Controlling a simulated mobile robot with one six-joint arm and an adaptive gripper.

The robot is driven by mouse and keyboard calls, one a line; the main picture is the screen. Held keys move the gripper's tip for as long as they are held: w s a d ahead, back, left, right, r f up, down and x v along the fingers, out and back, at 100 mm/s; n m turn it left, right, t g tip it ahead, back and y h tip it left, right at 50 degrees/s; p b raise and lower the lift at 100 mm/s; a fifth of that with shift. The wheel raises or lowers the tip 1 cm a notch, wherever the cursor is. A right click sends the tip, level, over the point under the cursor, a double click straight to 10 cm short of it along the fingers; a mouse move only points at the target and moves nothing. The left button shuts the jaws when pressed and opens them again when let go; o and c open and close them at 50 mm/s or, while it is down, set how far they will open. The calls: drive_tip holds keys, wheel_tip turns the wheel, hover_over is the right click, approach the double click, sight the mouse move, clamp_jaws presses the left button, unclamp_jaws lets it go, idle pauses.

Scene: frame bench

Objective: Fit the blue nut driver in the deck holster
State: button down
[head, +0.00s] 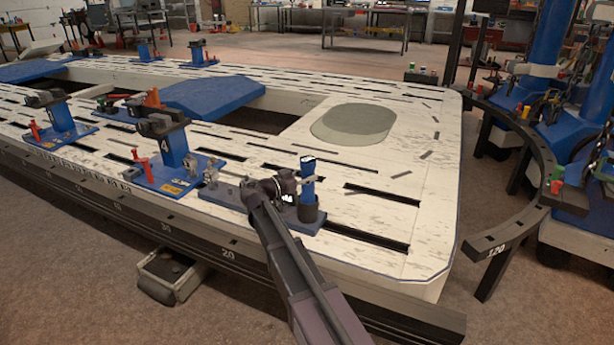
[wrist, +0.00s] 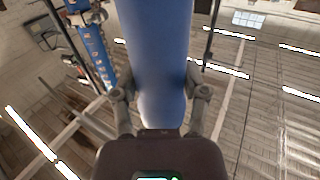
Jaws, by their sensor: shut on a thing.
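The blue nut driver (head: 308,170) stands about upright in the head view, at the front edge of the bench deck. In the wrist view, the driver's blue body (wrist: 158,60) fills the middle between my two grey fingers (wrist: 160,98). The dark round deck holster (head: 308,211) is directly below the driver, on a grey plate. The driver's lower end meets the holster's mouth in the picture; I cannot tell how deep it sits.
Blue clamp stands (head: 173,150) and a small grey fitting (head: 211,176) are on the deck to the left. The grey plate (head: 235,193) carries the holster. The white deck (head: 420,220) to the right is clear apart from slots. A curved black rail (head: 530,150) stands farther right.

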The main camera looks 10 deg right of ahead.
drive_tip(key=shift+c, duration=0.2)
unclamp_jaws()
drive_tip(key=v, duration=1.2)
idle(0.8)
drive_tip(key=s+d+f+n+g+y+p, duration=0.3)
drive_tip(key=s+d+f+n+y+p, duration=0.15)
drive_tip(key=s+d, duration=0.2)
drive_tip(key=s+d+f+n+g+y+p, duration=0.35)
drive_tip(key=s+d+y, duration=0.2)
drive_tip(key=s, duration=0.25)
drive_tip(key=s+r+n+y+p, duration=0.1)
drive_tip(key=s+n+y+p, duration=0.4)
drive_tip(key=s, duration=0.5)
wheel_tip(320, 180, up, 38)
drive_tip(key=y+p, duration=0.1)
drive_tip(key=p, duration=3.6)
drive_tip(key=shift+w+a+r+g, duration=0.2)
drive_tip(key=shift+a+g, duration=0.25)
